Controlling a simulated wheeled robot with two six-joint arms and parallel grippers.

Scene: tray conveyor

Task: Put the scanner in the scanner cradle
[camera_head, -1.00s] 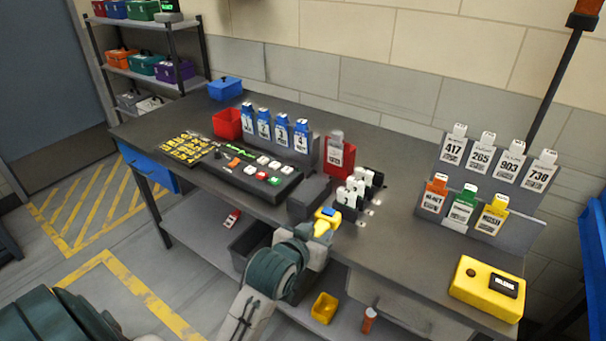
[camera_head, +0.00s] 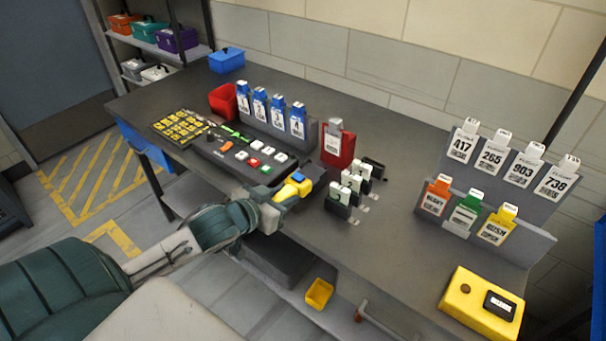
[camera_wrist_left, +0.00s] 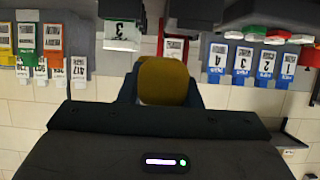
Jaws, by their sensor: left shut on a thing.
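The scanner (camera_head: 296,186) is yellow with a blue end and lies in my left gripper (camera_head: 279,199) over the front edge of the workbench. My left gripper is shut on it. In the left wrist view the scanner's yellow part (camera_wrist_left: 163,80) shows at the middle, between the fingers. A dark block, which may be the scanner cradle (camera_wrist_left: 195,12), shows at the top of that view, beyond the scanner. In the head view the scanner and gripper hide most of that spot, so I cannot tell whether they touch the cradle. My right gripper is not in view.
The button panel (camera_head: 238,157) lies left of the scanner. Upright stamps (camera_head: 350,187) and a red tagged holder (camera_head: 337,146) stand to its right. A tag rack (camera_head: 485,225) and a yellow box (camera_head: 482,306) are further right.

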